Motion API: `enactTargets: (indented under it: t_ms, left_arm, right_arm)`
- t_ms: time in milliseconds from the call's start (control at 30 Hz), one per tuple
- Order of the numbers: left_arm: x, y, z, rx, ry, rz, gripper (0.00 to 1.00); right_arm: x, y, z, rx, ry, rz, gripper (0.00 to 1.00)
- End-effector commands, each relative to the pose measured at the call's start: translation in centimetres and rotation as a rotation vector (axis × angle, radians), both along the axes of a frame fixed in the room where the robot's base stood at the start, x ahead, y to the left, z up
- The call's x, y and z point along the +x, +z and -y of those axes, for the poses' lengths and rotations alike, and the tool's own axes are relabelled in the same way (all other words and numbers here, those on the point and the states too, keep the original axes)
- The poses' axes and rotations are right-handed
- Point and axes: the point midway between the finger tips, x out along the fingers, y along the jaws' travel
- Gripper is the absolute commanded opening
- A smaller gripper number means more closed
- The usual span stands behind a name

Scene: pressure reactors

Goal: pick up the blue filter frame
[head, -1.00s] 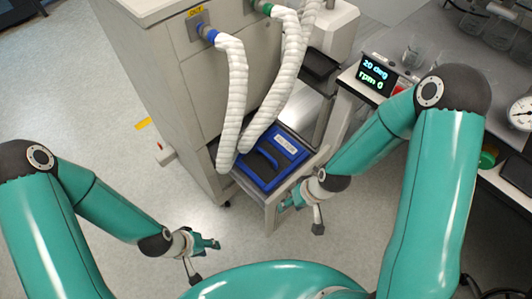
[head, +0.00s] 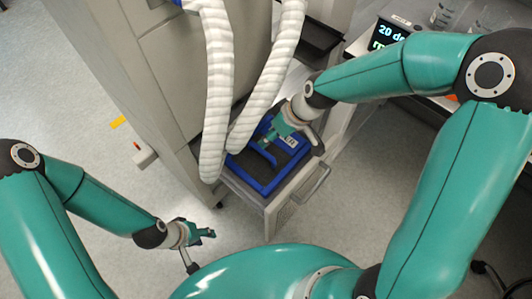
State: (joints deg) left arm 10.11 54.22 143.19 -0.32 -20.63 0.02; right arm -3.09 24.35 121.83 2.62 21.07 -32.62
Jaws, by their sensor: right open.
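The blue filter frame (head: 279,178) has a dark inner panel and a handle bar. It lies flat on a low grey cart (head: 255,200) below the white hoses. My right gripper (head: 270,138) is open and points down over the frame's far part, close to its handle. The gripper and one hose hide part of the frame, and I cannot tell whether the fingers touch it. My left gripper (head: 207,235) hangs over the bare floor to the left of the cart, away from the frame. Its fingers are too small to read.
Two white ribbed hoses (head: 218,90) hang from the grey cabinet (head: 130,70) and come down beside the frame. A metal handle (head: 313,185) sticks out from the cart's right side. A bench with a lit display (head: 388,35) stands at the upper right.

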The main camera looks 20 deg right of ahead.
Motion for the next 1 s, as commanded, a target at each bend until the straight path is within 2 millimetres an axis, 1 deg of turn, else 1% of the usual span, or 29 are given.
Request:
enactTargets:
  t_ms: [33, 100, 200, 367, 467, 600, 700, 833, 1000]
  left_arm:
    - [0.0, -0.3, 0.0, 0.0, 0.0, 0.0, 0.4]
    - [0.0, -0.4, 0.0, 0.0, 0.0, 0.0, 0.4]
    - [0.0, -0.5, 0.0, 0.0, 0.0, 0.0, 0.4]
    - [0.0, -0.6, 0.0, 0.0, 0.0, 0.0, 0.4]
    - [0.0, -0.7, 0.0, 0.0, 0.0, 0.0, 0.4]
    - [0.0, -0.9, 0.0, 0.0, 0.0, 0.0, 0.4]
    - [0.0, -1.0, 0.0, 0.0, 0.0, 0.0, 0.4]
    - [0.0, -1.1, 0.0, 0.0, 0.0, 0.0, 0.4]
    - [0.0, -1.0, 0.0, 0.0, 0.0, 0.0, 0.4]
  right_arm:
    - [0.1, -1.1, -0.4, 0.0, 0.002, -0.005, 0.46]
    - [0.4, -2.1, -0.8, 0.0, 0.001, -0.003, 0.46]
    - [0.7, -2.9, -1.2, 0.0, 0.001, -0.001, 0.46]
    - [0.9, -3.5, -1.5, 0.0, 0.001, 0.0, 0.46]
    - [1.0, -4.5, -2.0, 0.0, 0.003, -0.002, 0.46]
    - [1.3, -6.4, -2.9, -0.001, 0.003, -0.003, 0.46]
    - [1.6, -7.5, -3.3, 0.0, 0.003, -0.002, 0.46]
    - [1.8, -7.9, -3.5, 0.0, 0.002, 0.002, 0.46]
    - [1.9, -7.9, -3.5, 0.0, 0.002, 0.002, 0.46]
